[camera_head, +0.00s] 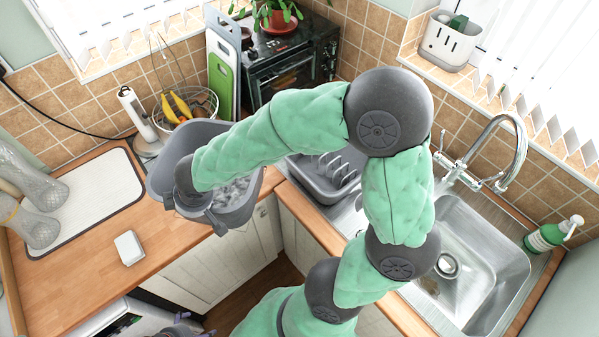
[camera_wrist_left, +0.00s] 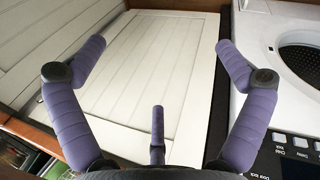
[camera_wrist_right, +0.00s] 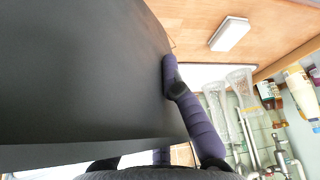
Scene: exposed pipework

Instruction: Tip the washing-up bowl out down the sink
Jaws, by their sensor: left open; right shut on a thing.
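The grey washing-up bowl (camera_head: 170,152) is at the corner end of the wooden worktop in the head view, with pale, greyish contents inside. My right arm reaches across to it, and my right gripper (camera_head: 192,208) is shut on its near left rim. In the right wrist view the bowl's dark wall (camera_wrist_right: 80,70) fills the left side and hides part of the fingers. I cannot tell whether the bowl rests on the worktop. The steel sink (camera_head: 500,255) is at the right, partly behind my arm. My left gripper (camera_wrist_left: 161,46) is open and empty, before white cupboard doors.
A grey draining rack (camera_head: 318,184) stands between bowl and sink. The tap (camera_head: 515,140) arches over the sink, with a green bottle (camera_head: 545,237) beside it. A fruit basket (camera_head: 205,102), chopping boards (camera_head: 222,75) and an oven (camera_head: 285,75) stand behind the bowl. A white box (camera_head: 129,247) lies left.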

